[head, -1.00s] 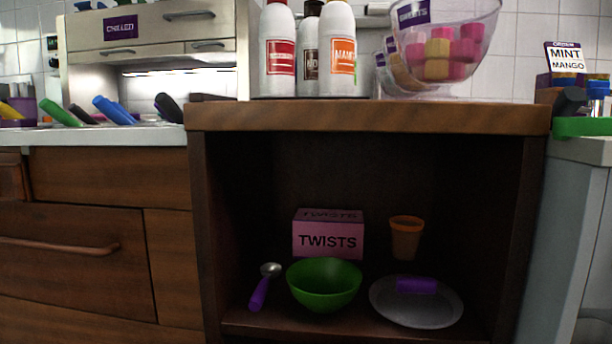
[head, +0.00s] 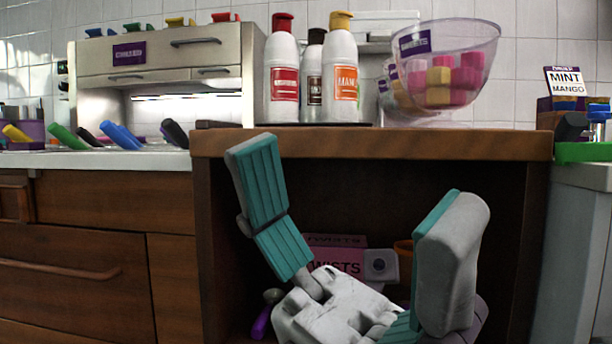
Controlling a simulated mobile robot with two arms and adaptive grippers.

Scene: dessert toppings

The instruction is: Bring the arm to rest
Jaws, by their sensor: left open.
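My left gripper (head: 350,220) is in the lower middle of the head view, in front of the open wooden cabinet. Its two teal-padded fingers are spread wide apart and point upward. Nothing is between them. It hides much of the cabinet's inside. My right gripper is not in view.
On the wooden top (head: 450,145) stand several sauce bottles (head: 342,75) and a clear bowl (head: 475,45) of cubes. A white counter lies left.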

